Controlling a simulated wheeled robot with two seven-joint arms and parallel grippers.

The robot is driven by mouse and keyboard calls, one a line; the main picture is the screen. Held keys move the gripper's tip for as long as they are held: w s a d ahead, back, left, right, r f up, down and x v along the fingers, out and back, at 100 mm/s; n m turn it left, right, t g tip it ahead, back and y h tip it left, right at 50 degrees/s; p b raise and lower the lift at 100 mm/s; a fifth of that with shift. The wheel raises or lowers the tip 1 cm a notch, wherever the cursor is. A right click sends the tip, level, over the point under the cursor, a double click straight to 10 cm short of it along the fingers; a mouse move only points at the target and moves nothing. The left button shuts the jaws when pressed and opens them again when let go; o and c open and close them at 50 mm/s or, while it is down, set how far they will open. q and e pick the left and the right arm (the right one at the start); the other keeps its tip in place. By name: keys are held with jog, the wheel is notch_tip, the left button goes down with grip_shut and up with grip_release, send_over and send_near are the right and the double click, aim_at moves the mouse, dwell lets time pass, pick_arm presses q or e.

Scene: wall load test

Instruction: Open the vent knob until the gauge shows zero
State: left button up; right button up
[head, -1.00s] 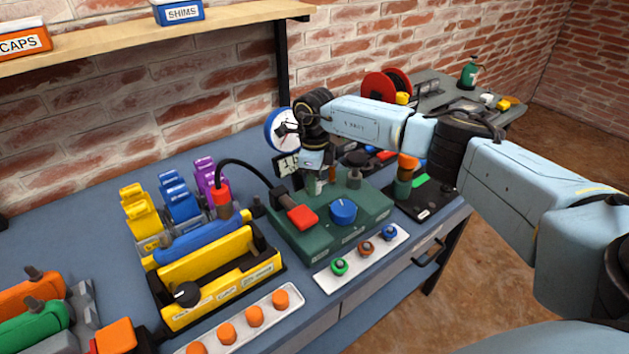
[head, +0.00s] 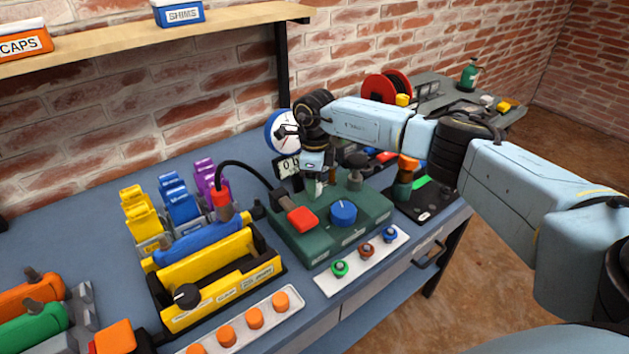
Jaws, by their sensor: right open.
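A green test unit (head: 297,255) sits on the bench with a blue knob (head: 343,212), a red block (head: 302,219) and a black-topped post (head: 356,160). I cannot read which part is labelled as the vent. My right gripper (head: 318,188) points down at the back of the unit, left of the post. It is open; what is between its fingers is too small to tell. A round blue-rimmed gauge (head: 278,132) stands behind, its dial partly covered by my right wrist. A small dark display (head: 287,167) below it shows a 0, its right side hidden. My left gripper is out of view.
A white strip with coloured knobs (head: 340,280) lies in front of the unit. A yellow tray (head: 262,281) stands to its left, and a black cable (head: 243,165) arches over from there. A black base with an orange-topped part (head: 407,164) is close on the right.

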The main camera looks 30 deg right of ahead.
notch_tip(320, 180, up, 13)
jog(key=p, duration=0.1)
jog(key=shift+r, duration=0.2)
dwell(0.7)
